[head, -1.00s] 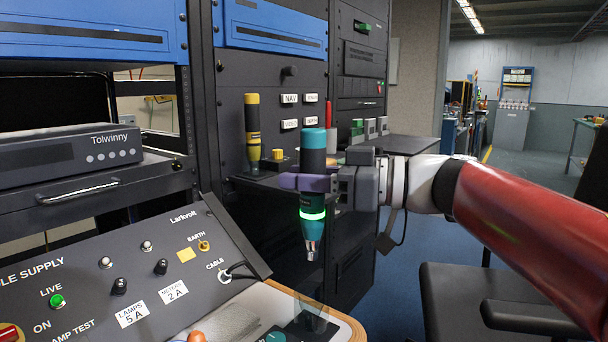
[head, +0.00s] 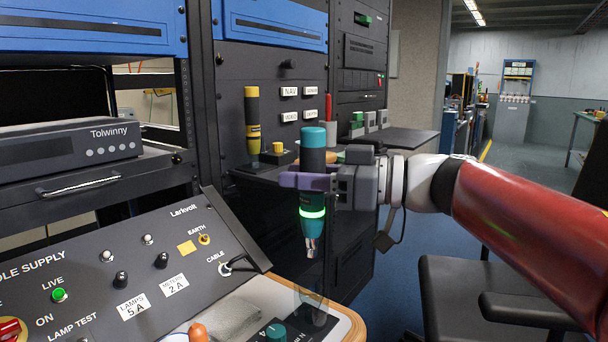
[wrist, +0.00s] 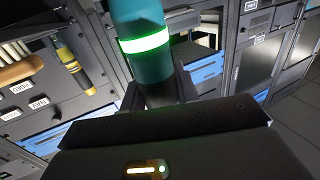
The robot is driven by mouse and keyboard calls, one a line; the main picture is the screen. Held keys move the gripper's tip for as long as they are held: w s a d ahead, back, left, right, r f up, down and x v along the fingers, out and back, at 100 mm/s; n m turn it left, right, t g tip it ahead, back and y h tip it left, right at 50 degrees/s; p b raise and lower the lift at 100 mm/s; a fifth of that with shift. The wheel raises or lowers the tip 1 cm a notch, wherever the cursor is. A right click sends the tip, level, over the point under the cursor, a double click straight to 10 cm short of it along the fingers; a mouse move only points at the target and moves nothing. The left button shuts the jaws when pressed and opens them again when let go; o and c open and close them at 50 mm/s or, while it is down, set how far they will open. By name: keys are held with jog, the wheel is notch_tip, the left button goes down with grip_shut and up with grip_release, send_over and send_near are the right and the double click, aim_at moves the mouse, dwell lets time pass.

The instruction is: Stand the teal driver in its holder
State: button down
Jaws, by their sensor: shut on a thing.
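The teal driver (head: 313,222) has a teal cap, a dark upper body, a glowing green ring and a metal tip. It hangs upright, tip down, in the air above the wood-edged desk. My gripper (head: 308,182), with purple fingers, is shut around its dark upper body. In the wrist view the driver's teal body (wrist: 145,60) and bright ring rise beyond the dark gripper housing. A clear, see-through upright piece (head: 312,308), perhaps the holder, stands at the desk edge below the tip. The tip appears apart from it; its opening is hard to make out.
The sloped console panel (head: 150,262) with switches lies at left. A knobbed box (head: 275,332) and an orange-tipped thing (head: 197,332) are at the bottom. A yellow driver (head: 252,118) stands on the rack shelf behind. A chair (head: 470,300) is at right.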

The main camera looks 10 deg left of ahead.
aim_at(304, 215)
jog(key=shift+f, duration=0.15)
jog(key=shift+f+b, duration=0.7)
jog(key=shift+f, duration=0.55)
jog(key=shift+r+p, duration=0.1)
jog(key=shift+p, duration=0.35)
jog(key=shift+f, duration=0.2)
jog(key=shift+f+b, duration=0.4)
jog(key=shift+f, duration=1)
jog(key=shift+p, duration=0.45)
jog(key=shift+f, duration=0.15)
